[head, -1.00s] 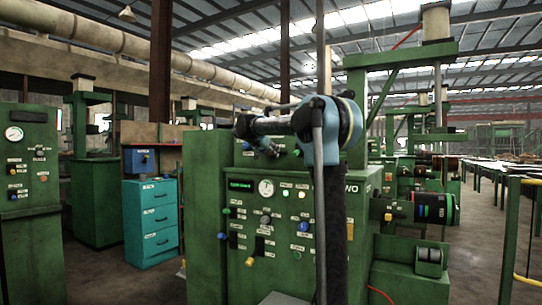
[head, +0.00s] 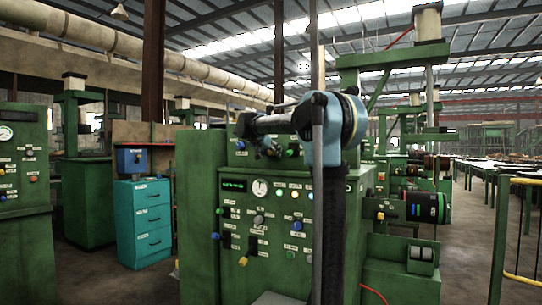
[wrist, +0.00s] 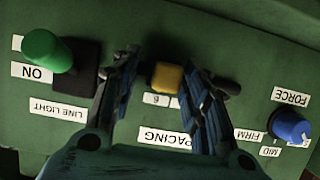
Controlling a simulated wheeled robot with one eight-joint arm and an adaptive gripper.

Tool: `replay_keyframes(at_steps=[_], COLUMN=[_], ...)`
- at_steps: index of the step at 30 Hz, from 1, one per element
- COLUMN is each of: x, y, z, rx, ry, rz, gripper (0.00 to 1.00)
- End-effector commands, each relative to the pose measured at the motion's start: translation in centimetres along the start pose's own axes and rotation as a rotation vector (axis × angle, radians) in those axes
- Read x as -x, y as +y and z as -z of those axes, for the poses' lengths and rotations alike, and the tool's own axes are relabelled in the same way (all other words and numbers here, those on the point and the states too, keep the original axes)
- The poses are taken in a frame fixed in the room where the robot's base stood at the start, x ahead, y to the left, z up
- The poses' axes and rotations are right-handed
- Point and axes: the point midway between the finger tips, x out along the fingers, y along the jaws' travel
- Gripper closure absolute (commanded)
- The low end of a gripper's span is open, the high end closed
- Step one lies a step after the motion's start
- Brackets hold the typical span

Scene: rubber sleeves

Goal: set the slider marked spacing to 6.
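The slider marked spacing has a yellow knob (wrist: 166,77), seen in the wrist view on a green panel. A label reading 6 lies just below the knob, and a label partly hidden by a finger reads "PACING" (wrist: 165,138). My gripper (wrist: 165,66) has its two dark ridged fingers on either side of the knob, one left and one right. The fingers stand apart; whether either touches the knob I cannot tell. In the head view my gripper (head: 268,148) is at the upper console of the green machine, and the slider cannot be made out there.
Left of the fingers in the wrist view is a green line light switch (wrist: 47,52). On the right is a blue force knob (wrist: 289,125). In the head view the green machine's lower panel (head: 262,225) carries several knobs and lights. A turquoise cabinet (head: 143,222) stands to the left.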

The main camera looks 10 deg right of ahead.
Motion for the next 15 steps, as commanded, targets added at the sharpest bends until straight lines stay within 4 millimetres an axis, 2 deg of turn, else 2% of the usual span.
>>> replay_keyframes(at_steps=[5, 8, 15], x=[0.3, 1.2, 5.6], y=[-0.1, -0.1, -0.2], z=[0.0, 0.0, -0.1], rx=[0.0, 0.001, 0.002], ry=[0.0, 0.0, 0.0], rz=[0.002, 0.003, 0.004], gripper=[0.58, 0.58, 0.58])
